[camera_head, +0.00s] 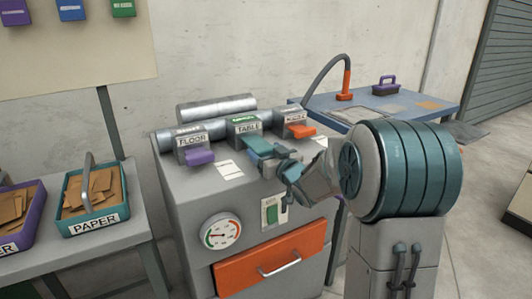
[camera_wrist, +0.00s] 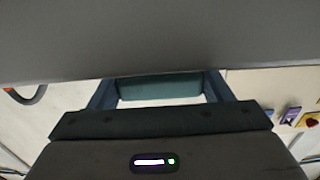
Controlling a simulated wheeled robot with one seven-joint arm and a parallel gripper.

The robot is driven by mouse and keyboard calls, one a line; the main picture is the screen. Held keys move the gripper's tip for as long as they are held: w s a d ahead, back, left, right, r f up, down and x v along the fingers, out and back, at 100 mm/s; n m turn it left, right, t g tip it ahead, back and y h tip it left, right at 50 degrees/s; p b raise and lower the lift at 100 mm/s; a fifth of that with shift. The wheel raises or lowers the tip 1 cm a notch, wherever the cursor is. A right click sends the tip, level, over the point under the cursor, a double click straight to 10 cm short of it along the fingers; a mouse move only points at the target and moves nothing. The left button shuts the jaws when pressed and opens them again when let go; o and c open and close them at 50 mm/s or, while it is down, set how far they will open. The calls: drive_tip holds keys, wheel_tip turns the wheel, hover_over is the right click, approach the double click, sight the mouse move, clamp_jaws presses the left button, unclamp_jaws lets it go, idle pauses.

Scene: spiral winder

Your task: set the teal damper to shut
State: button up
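The teal damper handle (camera_head: 259,147) juts forward from the middle damper block, labelled TABLE (camera_head: 246,127), on top of the grey machine. My gripper (camera_head: 277,161) is right at the front end of this handle, coming from the right. In the wrist view, the fingers of my gripper (camera_wrist: 160,92) stand wide apart, with the teal handle (camera_wrist: 160,87) between them. Whether the fingers touch its sides cannot be told. A grey surface covers the top of the wrist view, and my gripper hides part of the handle in the head view.
A purple handle (camera_head: 200,157) on the FLOOR block is to the left, and an orange handle (camera_head: 301,130) on the right block is close by. A gauge (camera_head: 221,231), a green switch (camera_head: 271,211) and an orange drawer (camera_head: 270,262) are on the machine's front.

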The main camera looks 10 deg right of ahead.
drive_tip(key=shift+x, duration=1.45)
drive_tip(key=o, duration=1.4)
drive_tip(key=shift+c, duration=0.2)
drive_tip(key=p+v, duration=0.1)
drive_tip(key=v, duration=1.3)
drive_tip(key=shift+p, duration=0.4)
drive_tip(key=shift+w, duration=0.1)
